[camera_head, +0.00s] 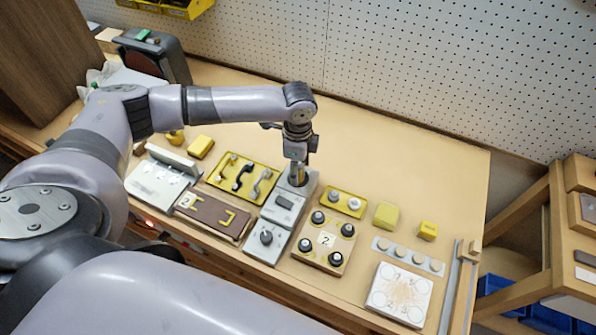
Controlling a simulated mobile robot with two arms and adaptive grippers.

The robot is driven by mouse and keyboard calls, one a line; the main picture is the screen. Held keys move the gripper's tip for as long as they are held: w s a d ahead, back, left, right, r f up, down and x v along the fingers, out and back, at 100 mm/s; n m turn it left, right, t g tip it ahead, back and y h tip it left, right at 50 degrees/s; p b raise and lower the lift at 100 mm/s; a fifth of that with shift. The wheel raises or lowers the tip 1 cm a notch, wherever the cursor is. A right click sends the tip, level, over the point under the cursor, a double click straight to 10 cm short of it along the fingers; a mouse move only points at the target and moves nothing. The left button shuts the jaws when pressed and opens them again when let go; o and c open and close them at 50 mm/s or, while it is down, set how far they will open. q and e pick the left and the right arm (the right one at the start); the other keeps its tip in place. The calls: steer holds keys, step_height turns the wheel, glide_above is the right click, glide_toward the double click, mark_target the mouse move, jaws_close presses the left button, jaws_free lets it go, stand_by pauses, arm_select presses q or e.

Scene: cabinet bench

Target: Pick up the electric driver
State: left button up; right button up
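My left arm reaches in from the left, and its gripper (297,158) points down over the far end of a grey stand (284,203). A slim dark upright piece at the gripper's tip meets a round opening in the stand. It may be the electric driver, but the arm and gripper cover most of it and I cannot be sure. The picture is too small to show whether the fingers are open or closed on it. My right gripper is not in view.
Left of the stand are a yellow tray of handles (242,178) and a brown board (212,215). Right of it are a board with black knobs (324,247), yellow blocks (386,216) and a white plate (400,294). The bench's back right is clear, before a pegboard (430,70).

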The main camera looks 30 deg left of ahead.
arm_select(q)
jaws_close()
stand_by(0.3)
steer(key=shift+r, duration=0.1)
steer(key=shift+w+r, duration=0.1)
steer(key=shift+r, duration=0.45)
step_height(320, 180, up, 19)
steer(key=b, duration=0.2)
steer(key=shift+b, duration=0.3)
steer(key=shift+f, duration=0.1)
steer(key=shift+c, duration=2.2)
jaws_free()
steer(key=c, duration=0.5)
jaws_close()
